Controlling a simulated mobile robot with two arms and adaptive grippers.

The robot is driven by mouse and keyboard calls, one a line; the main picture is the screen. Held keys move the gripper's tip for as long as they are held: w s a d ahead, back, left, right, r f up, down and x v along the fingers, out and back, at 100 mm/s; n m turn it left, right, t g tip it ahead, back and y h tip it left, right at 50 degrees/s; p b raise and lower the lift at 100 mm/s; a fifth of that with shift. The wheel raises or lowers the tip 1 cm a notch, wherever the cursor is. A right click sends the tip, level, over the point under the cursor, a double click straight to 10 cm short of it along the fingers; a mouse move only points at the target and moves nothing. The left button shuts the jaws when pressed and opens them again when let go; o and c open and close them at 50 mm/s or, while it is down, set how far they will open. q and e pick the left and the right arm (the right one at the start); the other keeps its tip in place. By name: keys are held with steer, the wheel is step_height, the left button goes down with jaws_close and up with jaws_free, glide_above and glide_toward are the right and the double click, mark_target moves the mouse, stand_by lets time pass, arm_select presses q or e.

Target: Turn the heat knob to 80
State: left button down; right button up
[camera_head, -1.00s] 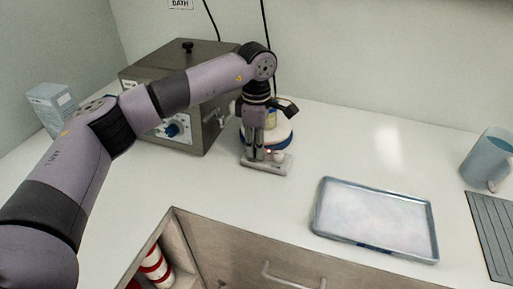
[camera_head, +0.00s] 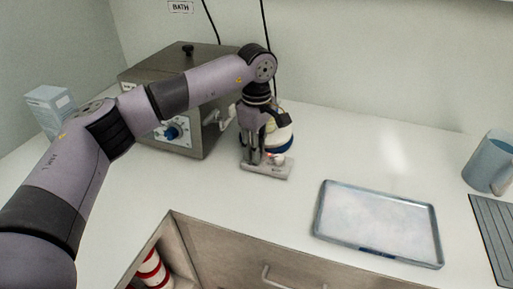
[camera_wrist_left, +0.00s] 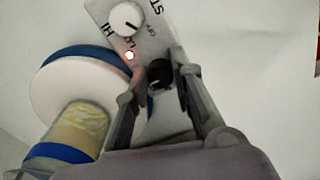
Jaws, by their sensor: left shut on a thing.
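A small hotplate stirrer has a pale front panel (camera_head: 280,173) with a round, blue-rimmed plate (camera_head: 286,139) behind it. My left gripper (camera_head: 255,160) points down at this panel from above. In the left wrist view, its fingers (camera_wrist_left: 158,84) are shut on a dark knob (camera_wrist_left: 160,73), partly hidden between the fingertips. Beside it on the panel are a white knob (camera_wrist_left: 127,18) marked HI and LO and a lit red lamp (camera_wrist_left: 130,56). I cannot read the dark knob's scale or setting. My right gripper is not in view.
A steel bath (camera_head: 178,80) with a blue dial knob (camera_head: 172,133) stands behind my left arm. A vessel with yellowish contents (camera_wrist_left: 78,128) stands on the plate. A metal tray (camera_head: 436,245) and a blue mug (camera_head: 488,163) are at right. The counter between is clear.

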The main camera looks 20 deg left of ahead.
arm_select(q)
steer(key=shift+r, duration=0.1)
steer(key=c, duration=1.4)
jaws_free()
steer(key=shift+r, duration=4)
